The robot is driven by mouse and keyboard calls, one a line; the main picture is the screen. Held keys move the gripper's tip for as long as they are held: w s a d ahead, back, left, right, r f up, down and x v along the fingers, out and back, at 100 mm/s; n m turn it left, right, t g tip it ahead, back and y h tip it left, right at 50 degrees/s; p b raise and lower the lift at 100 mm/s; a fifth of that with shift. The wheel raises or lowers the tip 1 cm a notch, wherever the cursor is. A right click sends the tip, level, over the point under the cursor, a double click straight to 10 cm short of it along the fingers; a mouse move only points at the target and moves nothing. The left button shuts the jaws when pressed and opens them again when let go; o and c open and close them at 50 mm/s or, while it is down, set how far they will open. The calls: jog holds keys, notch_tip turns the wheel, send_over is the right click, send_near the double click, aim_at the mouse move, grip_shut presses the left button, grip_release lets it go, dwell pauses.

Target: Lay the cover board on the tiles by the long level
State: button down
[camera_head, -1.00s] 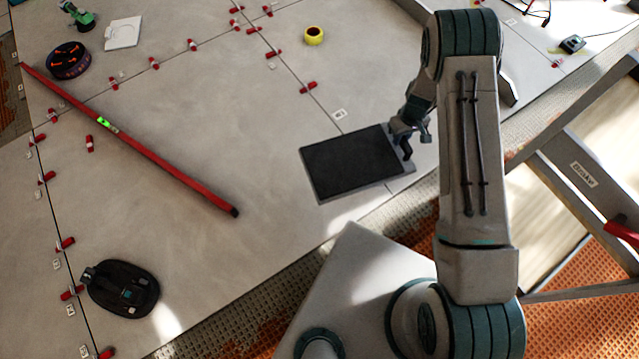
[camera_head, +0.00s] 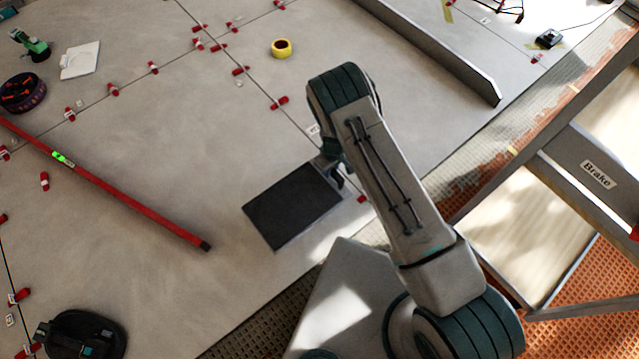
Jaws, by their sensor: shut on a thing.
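The cover board (camera_head: 292,207), a dark flat panel with a grey rim, is at the middle of the view over the large grey tiles (camera_head: 190,110). My gripper (camera_head: 338,178) is shut on its right edge, partly hidden by my arm. I cannot tell whether the board touches the tiles or hangs just above them. The long red level (camera_head: 120,193), with a bright green vial, lies diagonally on the tiles to the left of the board, apart from it.
Red levelling clips (camera_head: 280,103) line the tile joints. A yellow tape roll (camera_head: 281,48) lies at the back. A black suction device (camera_head: 85,335) is at lower left. A raised grey bar (camera_head: 430,45) and a wooden structure labelled Brake (camera_head: 597,174) stand right. Tile between level and board is clear.

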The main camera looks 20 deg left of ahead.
aim_at(322, 178)
jog(key=s+a+f, duration=0.2)
jog(key=shift+s+a+b, duration=0.15)
jog(key=shift+a+b, duration=0.15)
jog(key=shift+b, duration=0.1)
jog(key=shift+f+b, duration=1)
jog(key=shift+f, duration=0.95)
jog(key=shift+f, duration=0.2)
jog(key=c, duration=1.3)
grip_release()
jog(key=shift+r, duration=0.15)
notch_tip(322, 178, up, 12)
jog(key=p, duration=0.4)
jog(key=shift+d, duration=0.1)
